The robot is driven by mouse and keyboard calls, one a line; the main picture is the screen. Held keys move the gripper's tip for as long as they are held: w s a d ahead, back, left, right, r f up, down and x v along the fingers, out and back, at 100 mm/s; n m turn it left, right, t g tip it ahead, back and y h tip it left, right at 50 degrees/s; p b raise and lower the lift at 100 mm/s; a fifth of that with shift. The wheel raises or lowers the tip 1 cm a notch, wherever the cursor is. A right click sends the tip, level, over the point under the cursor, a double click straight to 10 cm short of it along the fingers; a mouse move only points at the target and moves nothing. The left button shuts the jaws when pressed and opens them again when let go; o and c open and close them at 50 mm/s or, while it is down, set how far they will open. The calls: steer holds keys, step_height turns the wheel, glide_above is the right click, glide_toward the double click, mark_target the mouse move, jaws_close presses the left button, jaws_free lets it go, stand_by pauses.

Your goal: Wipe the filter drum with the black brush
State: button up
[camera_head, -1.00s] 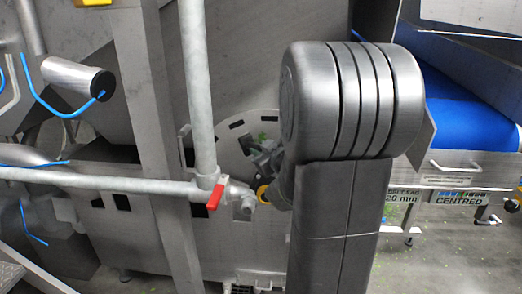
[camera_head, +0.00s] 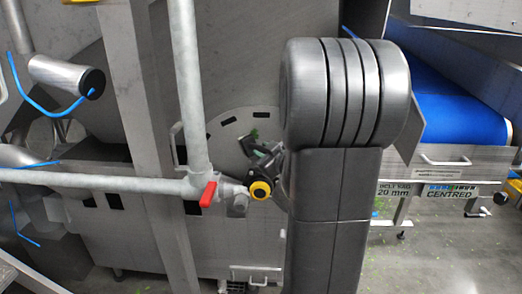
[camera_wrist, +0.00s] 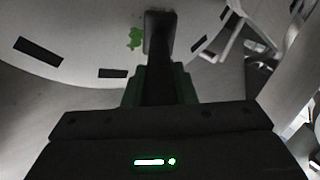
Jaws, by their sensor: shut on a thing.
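The filter drum (camera_head: 229,141) shows as a pale round metal face with dark slots, left of my arm in the head view. It also fills the upper left of the wrist view (camera_wrist: 75,75). Green scraps (camera_wrist: 135,38) cling to it. My gripper (camera_wrist: 160,88) is shut on the black brush (camera_wrist: 158,35), between green-edged jaws. The brush points up the wrist picture across the drum's face; I cannot tell whether it touches. In the head view my gripper (camera_head: 262,158) is small and partly hidden by my arm, in front of the drum's right part.
A grey pipe frame (camera_head: 90,180) with a red-handled valve (camera_head: 208,195) stands left of my gripper. A slanted metal post (camera_head: 145,130) is farther left. A blue conveyor belt (camera_head: 455,115) lies to the right. Green scraps dot the floor at right.

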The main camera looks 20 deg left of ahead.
steer(key=shift+w+d+f, duration=0.25)
steer(key=shift+w+d, duration=0.05)
steer(key=shift+d, duration=0.35)
steer(key=shift+c, duration=0.4)
steer(key=shift+w+d+f, duration=0.1)
steer(key=shift+d+f, duration=0.25)
steer(key=shift+d, duration=0.2)
steer(key=shift+d+f, duration=0.3)
steer(key=shift+d, duration=0.25)
steer(key=shift+a, duration=0.15)
steer(key=shift+a+r+b, duration=0.1)
steer(key=shift+a+b, duration=0.5)
steer(key=shift+a, duration=0.5)
